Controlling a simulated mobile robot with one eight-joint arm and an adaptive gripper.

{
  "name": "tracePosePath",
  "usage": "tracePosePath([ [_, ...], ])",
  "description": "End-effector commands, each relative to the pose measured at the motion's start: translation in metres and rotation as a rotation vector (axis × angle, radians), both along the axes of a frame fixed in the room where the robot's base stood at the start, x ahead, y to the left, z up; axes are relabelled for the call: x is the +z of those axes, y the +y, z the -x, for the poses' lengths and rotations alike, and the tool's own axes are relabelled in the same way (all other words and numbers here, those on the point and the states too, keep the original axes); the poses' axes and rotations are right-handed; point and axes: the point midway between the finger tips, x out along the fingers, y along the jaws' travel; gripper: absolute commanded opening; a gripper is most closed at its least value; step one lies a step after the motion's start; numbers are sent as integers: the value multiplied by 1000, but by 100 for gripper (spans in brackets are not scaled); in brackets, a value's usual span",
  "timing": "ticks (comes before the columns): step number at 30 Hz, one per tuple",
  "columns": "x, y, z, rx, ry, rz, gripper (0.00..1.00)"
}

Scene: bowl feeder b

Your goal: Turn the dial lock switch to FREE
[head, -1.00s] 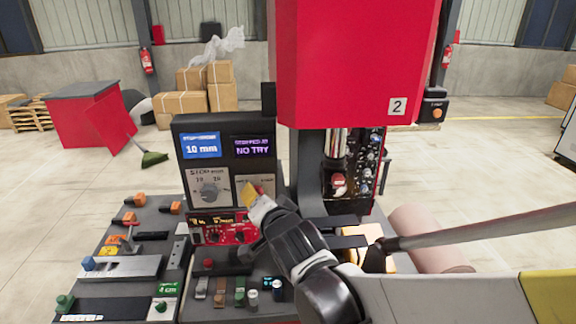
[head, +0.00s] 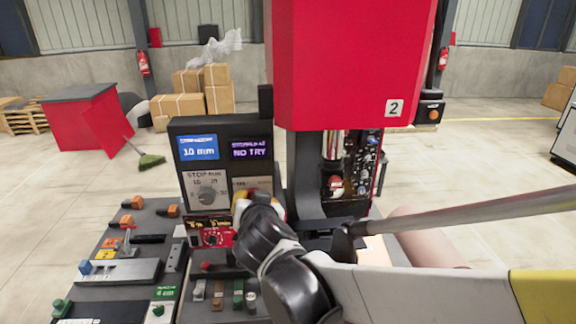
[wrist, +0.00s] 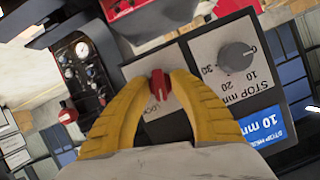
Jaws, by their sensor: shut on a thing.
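The dial lock switch (wrist: 158,84) is a red knob on a light plate in the wrist view, with the word LOCK beside it on the plate. My gripper (wrist: 158,76) has its two yellow fingers closed on the knob from both sides. The FREE mark cannot be made out. In the head view my gripper (head: 243,204) is at the lower right of the dark control box (head: 222,131), and my wrist hides most of the switch.
A grey STOP mm dial (wrist: 238,56) sits beside the switch; it also shows in the head view (head: 208,194). Above are a blue 10 mm screen (head: 199,147) and a NO TRY screen (head: 250,149). A red press head (head: 350,65) stands right. Small parts crowd the bench below.

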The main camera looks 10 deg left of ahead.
Motion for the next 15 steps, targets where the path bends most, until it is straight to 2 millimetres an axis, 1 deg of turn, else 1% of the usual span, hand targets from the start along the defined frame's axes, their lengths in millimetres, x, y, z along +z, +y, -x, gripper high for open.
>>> tracePosePath([
  [15,-2,2,0,1,-115,477,0],
])
